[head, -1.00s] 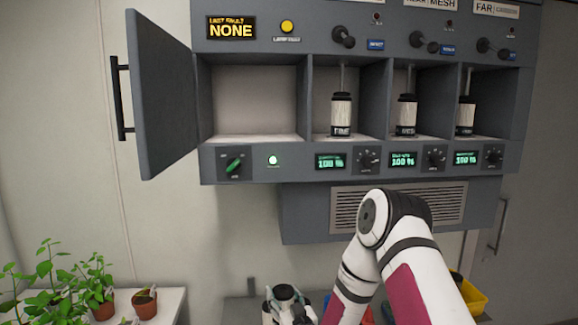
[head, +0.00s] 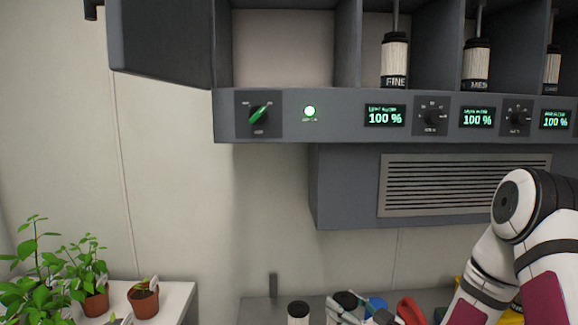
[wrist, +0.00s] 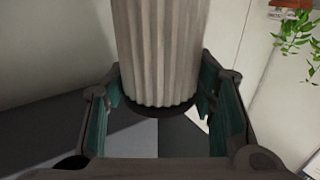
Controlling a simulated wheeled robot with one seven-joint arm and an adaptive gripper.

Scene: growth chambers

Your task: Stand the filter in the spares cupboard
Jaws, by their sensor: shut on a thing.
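The filter (wrist: 157,50) is a cream, pleated cylinder with a dark end cap in the wrist view. My gripper (wrist: 160,95) is shut on it, with a teal-lined finger on either side. In the head view, a pale cylinder with a black top (head: 298,313) at the bottom edge appears to be this filter, left of my wrist. The fingers are not clear there. An empty open compartment (head: 283,50) is at upper left, its grey door (head: 160,42) swung open to the left. No readable label identifies the spares cupboard.
Filters marked FINE (head: 395,60) and MED (head: 477,62) stand in neighbouring bays. A control panel (head: 335,115) runs below, above a vented box (head: 345,190). Potted plants (head: 95,300) stand at lower left. Blue, red and yellow objects crowd the bench by my arm.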

